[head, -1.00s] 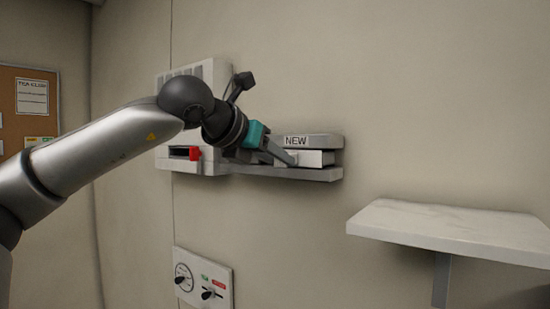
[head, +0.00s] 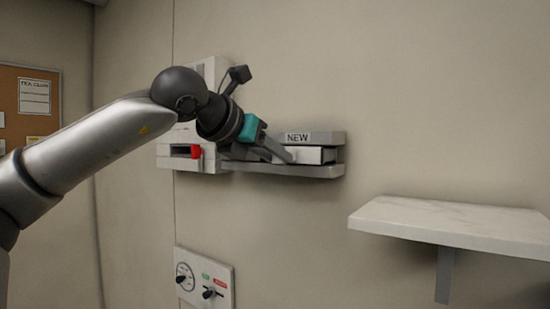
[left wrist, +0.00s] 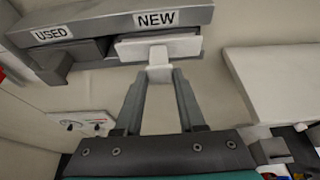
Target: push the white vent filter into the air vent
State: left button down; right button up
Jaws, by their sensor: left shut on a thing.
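The white vent filter (head: 312,155) sits in the grey holder (head: 320,172) under the NEW label; in the left wrist view the filter (left wrist: 185,45) shows its white front and a tab. My left gripper (head: 286,154) is at the filter's front, its fingers shut on the tab in the left wrist view (left wrist: 160,75). The air vent (head: 165,160) is a pale wall unit left of the holder, with a dark slot and a red part (head: 196,151); my arm hides much of it. My right gripper is not in view.
A USED bay (left wrist: 55,55) lies left of the NEW bay. A marble-look shelf (head: 455,225) sticks out from the wall at lower right. A control panel (head: 205,280) with knobs is below the vent. The wall between holder and shelf is bare.

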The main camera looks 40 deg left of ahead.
pick_arm(q)
jog(key=shift+s+b, duration=0.3)
jog(key=shift+s, duration=0.1)
jog(key=shift+s+d+b, duration=0.1)
jog(key=shift+s+b, duration=0.25)
jog(key=shift+s, duration=0.05)
jog(key=shift+s+b, duration=0.3)
jog(key=shift+s, duration=0.05)
jog(key=shift+s+d+b, duration=0.1)
jog(key=shift+s+b, duration=0.25)
jog(key=shift+s, duration=0.05)
jog(key=shift+s, duration=0.2)
jog(key=shift+s+b, duration=0.55)
jog(key=shift+s, duration=0.15)
jog(key=shift+s+d+b, duration=0.15)
jog(key=shift+s+b, duration=0.35)
jog(key=shift+s, duration=0.05)
